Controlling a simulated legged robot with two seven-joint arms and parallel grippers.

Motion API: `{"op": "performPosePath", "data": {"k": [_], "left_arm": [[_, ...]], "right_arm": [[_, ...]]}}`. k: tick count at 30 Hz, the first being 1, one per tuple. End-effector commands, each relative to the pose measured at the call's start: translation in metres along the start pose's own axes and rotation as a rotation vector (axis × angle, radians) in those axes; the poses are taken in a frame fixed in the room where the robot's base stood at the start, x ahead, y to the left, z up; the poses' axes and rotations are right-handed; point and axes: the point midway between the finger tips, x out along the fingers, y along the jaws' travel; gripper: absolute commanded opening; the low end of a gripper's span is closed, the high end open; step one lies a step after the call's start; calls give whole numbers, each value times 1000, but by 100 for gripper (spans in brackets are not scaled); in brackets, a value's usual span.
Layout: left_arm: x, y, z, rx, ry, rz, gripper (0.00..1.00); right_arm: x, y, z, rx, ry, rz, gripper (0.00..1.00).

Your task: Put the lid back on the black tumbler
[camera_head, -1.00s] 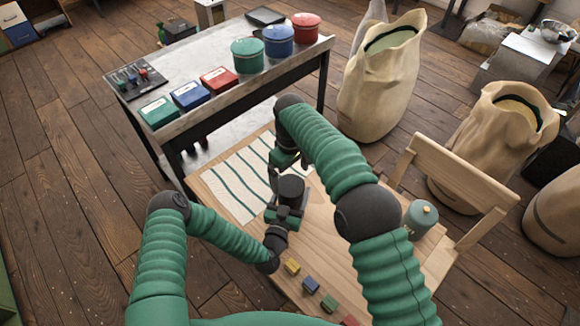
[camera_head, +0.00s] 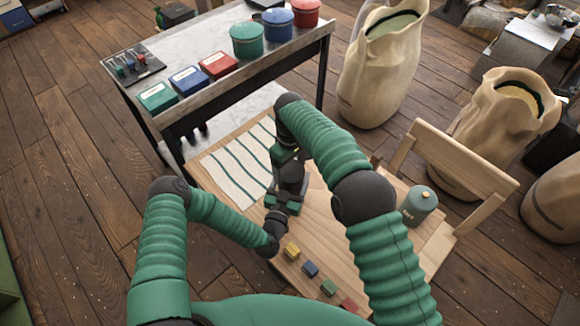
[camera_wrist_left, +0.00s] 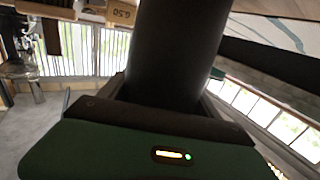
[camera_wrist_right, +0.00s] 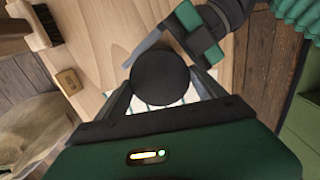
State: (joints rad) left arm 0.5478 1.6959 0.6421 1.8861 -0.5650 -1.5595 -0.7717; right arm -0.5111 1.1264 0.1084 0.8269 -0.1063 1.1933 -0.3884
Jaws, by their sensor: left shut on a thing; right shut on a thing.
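My left gripper (camera_head: 284,199) is shut on the black tumbler, low over the wooden table. In the left wrist view the tumbler (camera_wrist_left: 175,50) is a dark upright cylinder between the fingers. My right gripper (camera_head: 290,177) is directly above it, pointing down. In the right wrist view a round black lid (camera_wrist_right: 160,77) sits between its fingertips, and the gripper is shut on it. The lid is in line with the tumbler and hides its mouth. I cannot tell whether the lid touches the rim.
A striped cloth (camera_head: 238,168) lies on the table to the left. Several small coloured blocks, one yellow (camera_head: 291,250), line the front edge. A grey-green canister (camera_head: 418,206) stands at the right, near a wooden chair (camera_head: 455,165). A bench with tins (camera_head: 246,40) is behind.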

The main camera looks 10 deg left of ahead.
Motion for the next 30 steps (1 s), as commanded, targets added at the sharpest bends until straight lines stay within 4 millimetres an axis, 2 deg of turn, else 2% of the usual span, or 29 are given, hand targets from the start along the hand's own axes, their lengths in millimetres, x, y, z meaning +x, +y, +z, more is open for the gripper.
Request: {"op": "performPosePath", "data": {"k": [1, 3, 4, 8, 17, 25, 30], "left_arm": [[0, 0, 0, 0, 0, 0, 0], [0, 0, 0, 0, 0, 0, 0], [0, 0, 0, 0, 0, 0, 0], [0, 0, 0, 0, 0, 0, 0], [0, 0, 0, 0, 0, 0, 0], [0, 0, 0, 0, 0, 0, 0], [0, 0, 0, 0, 0, 0, 0]], "right_arm": [[0, 0, 0, 0, 1, 1, 39], [0, 1, 0, 0, 1, 1, 31], [0, 1, 0, 0, 1, 1, 83], [0, 1, 0, 0, 1, 1, 100], [-4, 0, 0, 0, 1, 1, 100], [-40, 0, 0, 0, 2, 1, 100], [-46, 0, 0, 0, 0, 0, 100]]}}
